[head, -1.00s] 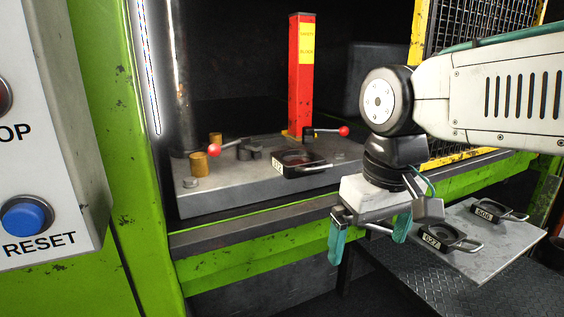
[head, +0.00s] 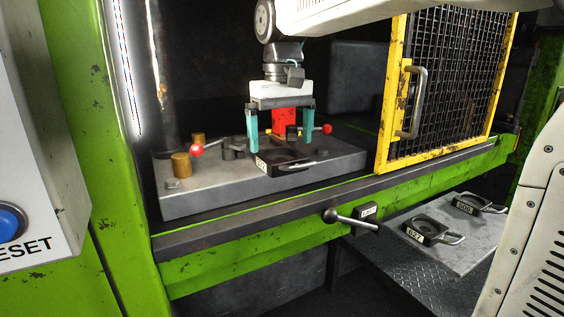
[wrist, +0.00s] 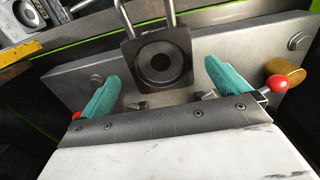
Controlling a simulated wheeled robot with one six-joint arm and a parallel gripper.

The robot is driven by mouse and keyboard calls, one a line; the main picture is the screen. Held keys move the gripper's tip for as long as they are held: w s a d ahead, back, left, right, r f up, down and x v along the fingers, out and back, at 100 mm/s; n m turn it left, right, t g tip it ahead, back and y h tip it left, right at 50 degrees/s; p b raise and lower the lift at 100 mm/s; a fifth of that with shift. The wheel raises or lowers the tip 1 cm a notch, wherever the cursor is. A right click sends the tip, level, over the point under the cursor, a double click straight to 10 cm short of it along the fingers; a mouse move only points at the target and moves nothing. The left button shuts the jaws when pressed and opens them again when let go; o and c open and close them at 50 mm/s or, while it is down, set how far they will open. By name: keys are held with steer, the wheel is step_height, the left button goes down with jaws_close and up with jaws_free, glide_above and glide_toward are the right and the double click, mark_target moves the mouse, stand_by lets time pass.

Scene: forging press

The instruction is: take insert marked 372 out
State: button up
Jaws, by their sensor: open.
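A dark square insert (head: 285,165) with a round recess and a loop handle lies on the grey die block (head: 190,200) in the press. Its label faces the head camera but is too small to read. It also shows in the wrist view (wrist: 157,60), handle pointing away from the gripper. My gripper (head: 280,146) is open and empty above the block, its teal fingers apart, over the rear of the insert. In the wrist view the fingers (wrist: 161,72) lie to either side of the insert, which is not between them in any visible grip.
Red-ball clamp levers (head: 197,150) flank the insert, and brass posts (head: 181,166) stand at left. A red post (head: 285,121) is behind my gripper. The yellow mesh guard (head: 440,90) stands at right. A side plate (head: 465,240) holds two other inserts, 627 (head: 425,229) and another.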

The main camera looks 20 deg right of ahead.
mark_target(282, 150)
steer(key=shift+f, duration=2)
steer(key=shift+r, duration=0.1)
steer(key=c, duration=2)
steer(key=shift+o, duration=0.2)
steer(key=shift+r, duration=0.1)
